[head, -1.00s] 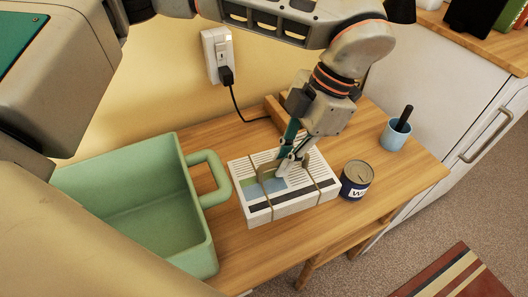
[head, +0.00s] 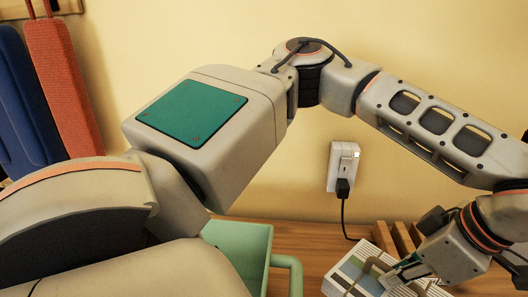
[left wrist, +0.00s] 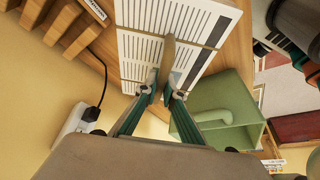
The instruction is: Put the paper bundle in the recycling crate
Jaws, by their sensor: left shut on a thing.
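The paper bundle (head: 350,270) is a white block of printed paper tied with brown cord, at the bottom right of the head view and partly cut off. In the left wrist view it (left wrist: 140,58) fills the top middle. My left gripper (left wrist: 164,92) is shut on the bundle's brown cord loop. In the head view the left gripper (head: 388,280) is over the bundle. I cannot tell whether the bundle touches the table. The green recycling crate (head: 240,242) is left of the bundle, mostly behind my arm. The crate (left wrist: 240,98) also shows in the left wrist view. My right gripper is not visible.
The wooden table (head: 310,245) shows between crate and bundle. The crate's handle (head: 292,268) faces the bundle. A wall socket (head: 343,160) with a plug and black cord is behind. A slatted wooden holder (head: 398,238) stands behind the bundle.

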